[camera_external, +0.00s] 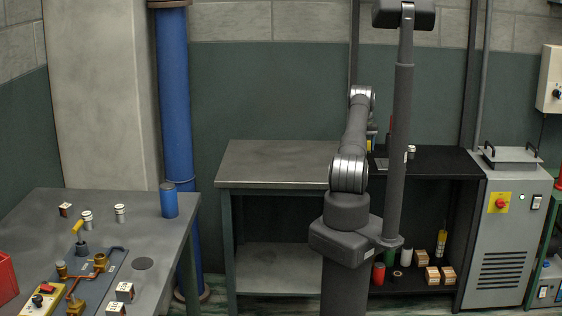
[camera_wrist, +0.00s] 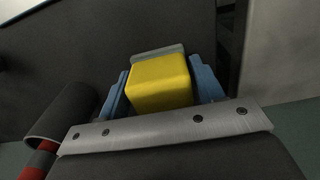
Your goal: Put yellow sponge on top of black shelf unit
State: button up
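The yellow sponge (camera_wrist: 160,82) sits between the two blue fingers of my gripper (camera_wrist: 162,84) in the wrist view, with a finger against each side. In the external view my gripper (camera_external: 371,134) is partly hidden behind my arm, and a small patch of the yellow sponge (camera_external: 370,144) shows there. The black shelf unit (camera_external: 440,160) stands right of centre against the back wall. My gripper appears near the left part of its top. Whether the sponge touches the top cannot be told.
A small light can (camera_external: 411,152) stands on the shelf top. Cans and wooden blocks (camera_external: 433,275) sit on its lower shelf. A grey cabinet (camera_external: 502,230) adjoins it on the right and a grey table (camera_external: 275,165) on the left. The right part of the shelf top is clear.

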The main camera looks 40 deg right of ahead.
jog(key=shift+o, duration=1.3)
notch_tip(320, 180, up, 12)
jog(key=shift+r, duration=0.15)
notch_tip(320, 180, down, 12)
jog(key=shift+r, duration=1.9)
jog(key=shift+f, duration=0.1)
